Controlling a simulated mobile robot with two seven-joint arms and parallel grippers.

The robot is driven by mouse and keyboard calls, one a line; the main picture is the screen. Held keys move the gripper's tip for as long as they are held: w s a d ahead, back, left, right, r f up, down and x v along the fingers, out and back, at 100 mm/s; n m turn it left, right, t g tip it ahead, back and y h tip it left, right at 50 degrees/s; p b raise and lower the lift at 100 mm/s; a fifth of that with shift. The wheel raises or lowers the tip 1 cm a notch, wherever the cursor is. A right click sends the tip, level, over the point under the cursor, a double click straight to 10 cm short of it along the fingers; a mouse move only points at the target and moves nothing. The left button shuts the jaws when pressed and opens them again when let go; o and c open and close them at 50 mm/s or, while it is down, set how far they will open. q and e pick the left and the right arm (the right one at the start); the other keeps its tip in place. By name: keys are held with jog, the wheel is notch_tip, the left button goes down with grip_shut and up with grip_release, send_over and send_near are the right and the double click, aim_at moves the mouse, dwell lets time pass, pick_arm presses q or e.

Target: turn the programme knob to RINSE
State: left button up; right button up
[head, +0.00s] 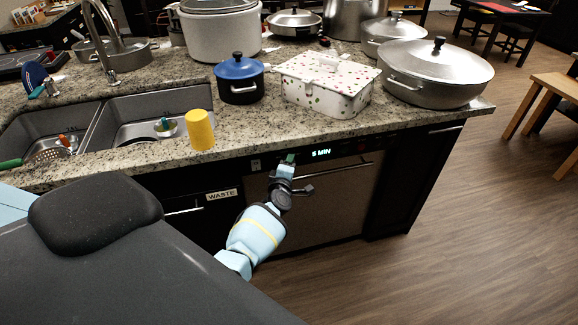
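The dishwasher (325,200) is built in under the granite counter, its front panel dark along the top. A lit display (321,152) on that panel reads "5 MIN". My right gripper (289,160) is up against the panel just left of the display, with a small green part at its tip. The programme knob cannot be made out; the gripper covers that stretch of panel. The fingers are too small to tell whether they are open or shut on anything. My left gripper is out of view.
The counter edge overhangs just above my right gripper. A yellow cup (200,130), a blue pot (239,80), a spotted box (328,84) and a large lidded pan (436,75) stand on the counter. A drawer labelled WASTE (221,195) is left.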

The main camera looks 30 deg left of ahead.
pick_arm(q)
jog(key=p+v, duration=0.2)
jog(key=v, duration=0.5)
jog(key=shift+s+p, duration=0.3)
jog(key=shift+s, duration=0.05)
pick_arm(e)
jog(key=shift+t, duration=0.5)
jog(key=w+r, duration=0.3)
jog(key=shift+d+r, duration=0.2)
jog(key=shift+d, duration=0.2)
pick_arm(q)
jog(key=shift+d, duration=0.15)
pick_arm(e)
jog(key=shift+r, duration=0.1)
